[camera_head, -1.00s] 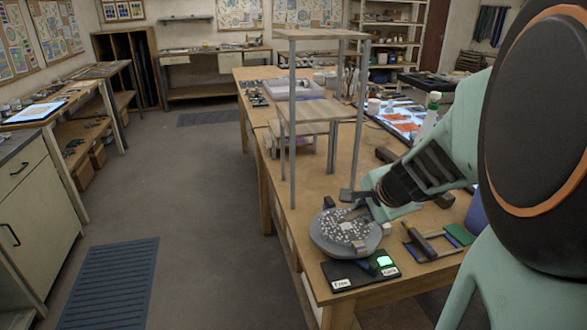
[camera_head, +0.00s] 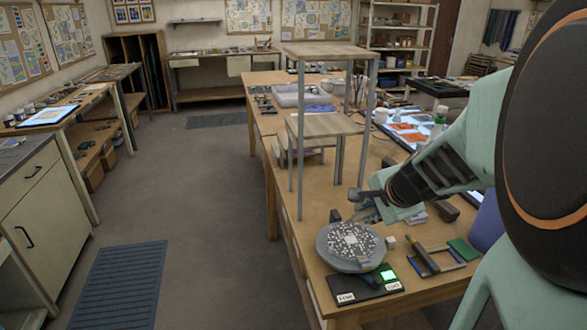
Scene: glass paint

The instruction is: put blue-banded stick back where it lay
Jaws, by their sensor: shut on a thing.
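My gripper (camera_head: 366,209) is above the near part of the wooden bench, just behind a round grey turntable (camera_head: 334,259). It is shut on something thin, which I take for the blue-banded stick. The held part is too small and dark to make out, and no blue band shows clearly. The turntable carries a pattern of white pieces on its top.
In front of the turntable is a black panel (camera_head: 362,292) with two labels and a lit green square. To the right lie a frame with blue bars (camera_head: 447,267) and a green block (camera_head: 463,249). A tall shelf stand (camera_head: 322,49) rises behind left.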

